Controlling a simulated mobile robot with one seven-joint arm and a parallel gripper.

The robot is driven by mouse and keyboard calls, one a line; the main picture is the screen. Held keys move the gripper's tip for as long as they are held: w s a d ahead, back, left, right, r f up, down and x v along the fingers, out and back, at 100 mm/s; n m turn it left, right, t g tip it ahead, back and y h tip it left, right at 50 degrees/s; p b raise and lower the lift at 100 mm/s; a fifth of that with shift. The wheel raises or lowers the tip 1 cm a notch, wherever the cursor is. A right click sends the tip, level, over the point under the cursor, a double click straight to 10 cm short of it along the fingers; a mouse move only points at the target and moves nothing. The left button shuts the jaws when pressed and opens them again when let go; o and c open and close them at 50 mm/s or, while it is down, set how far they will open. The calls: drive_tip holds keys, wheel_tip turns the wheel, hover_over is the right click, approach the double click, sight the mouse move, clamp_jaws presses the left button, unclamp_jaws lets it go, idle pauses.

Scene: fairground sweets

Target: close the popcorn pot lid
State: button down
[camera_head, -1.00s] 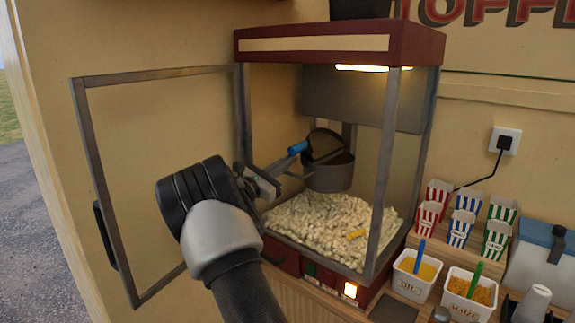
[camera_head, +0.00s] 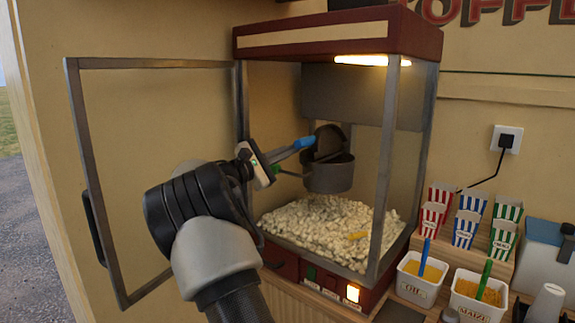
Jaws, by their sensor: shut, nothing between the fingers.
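The popcorn pot (camera_head: 328,177) hangs inside the popcorn machine, a grey kettle above the popcorn heap. Its dark round lid (camera_head: 329,141) stands tilted up at the pot's back, so the pot is open. A blue handle (camera_head: 304,143) juts out to the left near the lid. My gripper (camera_head: 278,165) is shut and empty, left of the pot at the machine's open front. Its fingers reach toward the blue handle; I cannot tell whether they touch it.
The machine's framed glass door (camera_head: 76,130) stands open on the left. A grey corner post (camera_head: 386,160) stands right of the pot. Striped boxes (camera_head: 468,228) and tubs (camera_head: 422,277) stand at the right.

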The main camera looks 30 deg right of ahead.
drive_tip(key=s+d+m+y+b, duration=0.2)
drive_tip(key=s+m+y+b, duration=0.2)
drive_tip(key=m+b, duration=1.2)
drive_tip(key=s+m, duration=0.1)
drive_tip(key=s, duration=0.2)
drive_tip(key=shift+s+d, duration=0.4)
drive_tip(key=shift+s+f+b, duration=0.1)
drive_tip(key=shift+s+b, duration=0.1)
drive_tip(key=shift+b, duration=0.15)
idle(0.3)
